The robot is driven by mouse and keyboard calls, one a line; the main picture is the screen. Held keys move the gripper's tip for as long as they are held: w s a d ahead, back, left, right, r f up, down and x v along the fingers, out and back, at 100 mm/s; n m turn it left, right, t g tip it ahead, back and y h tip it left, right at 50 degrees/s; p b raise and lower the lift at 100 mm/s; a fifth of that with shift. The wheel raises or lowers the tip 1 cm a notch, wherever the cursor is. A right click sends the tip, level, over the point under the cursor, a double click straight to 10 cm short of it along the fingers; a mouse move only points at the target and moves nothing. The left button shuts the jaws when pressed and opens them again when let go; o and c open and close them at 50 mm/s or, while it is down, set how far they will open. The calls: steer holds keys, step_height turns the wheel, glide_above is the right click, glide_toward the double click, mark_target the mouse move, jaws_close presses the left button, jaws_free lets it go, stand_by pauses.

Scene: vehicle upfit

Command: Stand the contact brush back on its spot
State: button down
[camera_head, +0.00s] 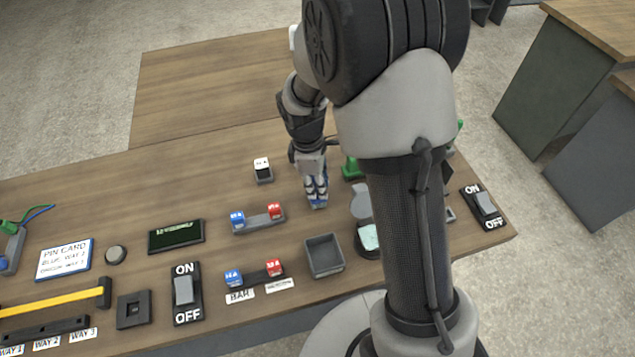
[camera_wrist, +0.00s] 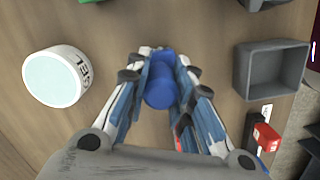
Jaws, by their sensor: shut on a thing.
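My gripper (camera_head: 316,200) is low over the wooden bench, pointing down. In the wrist view my gripper (camera_wrist: 160,85) is shut on a blue round-ended piece (camera_wrist: 161,92), seen end-on, which appears to be the contact brush. Its lower part is hidden, and I cannot tell whether it touches the bench. In the head view the fingers hide most of it. I cannot make out a marked spot for the brush.
A gel jar (camera_wrist: 57,76) stands left of my gripper in the wrist view; an empty grey bin (camera_wrist: 271,70) is to the right. In the head view, a holder with blue and red blocks (camera_head: 259,220) and a small white-topped block (camera_head: 263,168) stand left of my gripper.

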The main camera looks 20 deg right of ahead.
steer(key=c, duration=1.3)
jaws_free()
steer(key=shift+r, duration=0.1)
steer(key=shift+w+a+r+p, duration=0.1)
steer(key=shift+a+r+p, duration=0.05)
steer(key=shift+r+p, duration=1.05)
steer(key=shift+a+r+p, duration=0.15)
steer(key=shift+r+p, duration=0.9)
steer(key=shift+r, duration=0.35)
steer(key=shift+w+a+r+p, duration=0.1)
steer(key=shift+a+r+p, duration=0.05)
steer(key=shift+r+p, duration=1.05)
